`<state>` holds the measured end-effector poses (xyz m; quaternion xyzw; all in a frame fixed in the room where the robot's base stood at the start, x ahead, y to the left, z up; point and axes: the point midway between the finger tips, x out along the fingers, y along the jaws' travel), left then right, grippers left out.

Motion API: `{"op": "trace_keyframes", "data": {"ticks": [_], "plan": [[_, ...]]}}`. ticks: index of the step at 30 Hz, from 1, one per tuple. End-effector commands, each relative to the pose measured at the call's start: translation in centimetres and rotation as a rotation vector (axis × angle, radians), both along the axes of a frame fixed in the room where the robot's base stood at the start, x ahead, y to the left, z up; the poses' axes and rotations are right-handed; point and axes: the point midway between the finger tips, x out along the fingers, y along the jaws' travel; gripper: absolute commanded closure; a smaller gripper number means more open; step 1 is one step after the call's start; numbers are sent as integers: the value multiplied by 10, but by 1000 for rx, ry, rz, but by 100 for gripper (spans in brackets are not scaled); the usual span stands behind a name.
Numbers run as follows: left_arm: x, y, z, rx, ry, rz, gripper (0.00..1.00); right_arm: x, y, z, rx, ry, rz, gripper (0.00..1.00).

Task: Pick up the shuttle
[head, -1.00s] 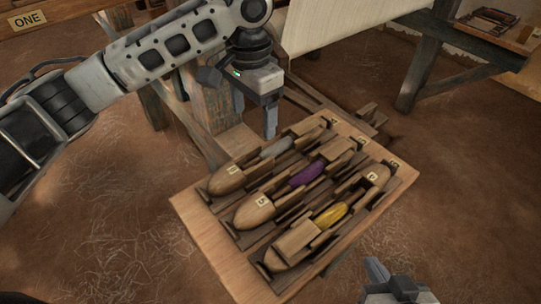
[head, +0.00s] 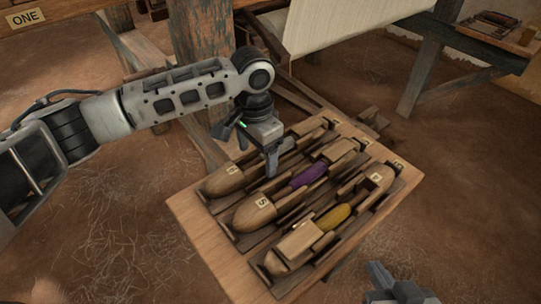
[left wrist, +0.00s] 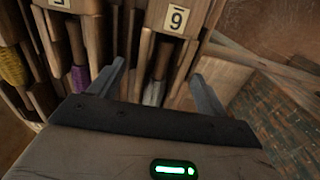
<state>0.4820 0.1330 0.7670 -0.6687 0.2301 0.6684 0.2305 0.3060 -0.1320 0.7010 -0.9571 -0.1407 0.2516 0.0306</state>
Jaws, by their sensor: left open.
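Three wooden boat-shaped shuttles lie side by side on a tray-like board (head: 205,232). The far-left shuttle (head: 224,181) has pale grey thread (left wrist: 153,92), which my gripper hides in the head view. The middle shuttle (head: 255,211) carries purple thread (head: 308,174). The near shuttle (head: 296,246) carries yellow thread (head: 334,216). My left gripper (head: 272,168) points down over the far-left shuttle. In the left wrist view its open fingers (left wrist: 158,86) stand either side of the grey thread, holding nothing. My right gripper (head: 385,275) is partly in view at the lower right, apart from the board.
A wooden post (head: 203,62) and loom beams stand behind the board. White cloth (head: 350,22) hangs at the top. A dark trestle leg (head: 425,70) stands at the upper right.

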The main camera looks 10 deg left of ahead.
Motion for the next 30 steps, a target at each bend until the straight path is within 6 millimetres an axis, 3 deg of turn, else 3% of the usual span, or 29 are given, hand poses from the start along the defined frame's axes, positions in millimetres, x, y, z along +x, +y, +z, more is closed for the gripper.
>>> {"op": "trace_keyframes", "data": {"ticks": [3,9,20,30], "plan": [[0,0,0,0,0,0,24,0,0,0,0,1,1,100],[0,0,1,0,0,0,79,-1,0,-1,-1,4,1,100],[1,0,5,-2,-2,0,80,-2,0,-3,-1,9,2,100],[2,-3,37,-4,-3,0,80,-3,0,-1,-2,21,1,100]]}}
